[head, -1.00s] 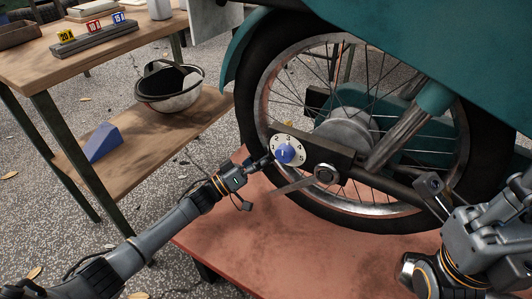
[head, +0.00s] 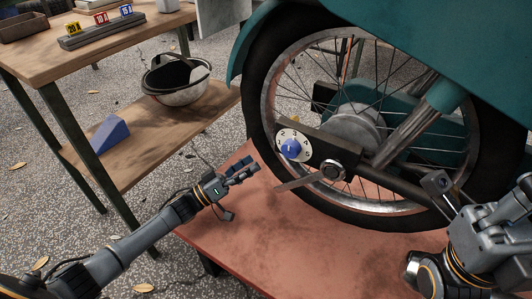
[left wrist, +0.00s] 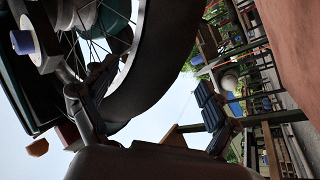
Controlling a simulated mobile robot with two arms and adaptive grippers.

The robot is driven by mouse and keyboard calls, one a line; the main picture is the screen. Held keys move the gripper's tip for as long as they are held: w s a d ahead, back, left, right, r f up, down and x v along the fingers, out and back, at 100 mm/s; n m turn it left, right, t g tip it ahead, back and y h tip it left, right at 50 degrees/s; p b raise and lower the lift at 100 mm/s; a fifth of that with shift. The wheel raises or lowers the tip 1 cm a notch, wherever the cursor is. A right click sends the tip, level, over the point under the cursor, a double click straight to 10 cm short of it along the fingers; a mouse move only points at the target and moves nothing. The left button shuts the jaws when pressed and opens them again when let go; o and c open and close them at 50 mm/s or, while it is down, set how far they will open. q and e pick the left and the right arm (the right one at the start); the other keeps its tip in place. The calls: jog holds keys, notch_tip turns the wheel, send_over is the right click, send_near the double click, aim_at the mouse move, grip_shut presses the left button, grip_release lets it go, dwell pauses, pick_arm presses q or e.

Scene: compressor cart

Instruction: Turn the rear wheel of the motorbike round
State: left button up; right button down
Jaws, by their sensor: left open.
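The motorbike's rear wheel, with a black tyre (head: 254,100), wire spokes and a hub (head: 355,128), stands upright on a reddish platform (head: 260,235). The tyre also shows in the left wrist view (left wrist: 165,60). A white dial with a blue knob (head: 291,149) sits in front of the wheel's lower left; the knob shows in the left wrist view (left wrist: 22,42). My left gripper (head: 243,172) is open and empty, left of and below the dial, apart from the tyre. My right gripper (head: 438,183) is at the right near the lower tyre; its jaw opening cannot be told.
The teal bodywork (head: 430,40) overhangs the wheel. A bar with a bolt (head: 333,170) crosses the lower wheel.

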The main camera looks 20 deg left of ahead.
pick_arm(q)
jog(key=shift+v, duration=1.9)
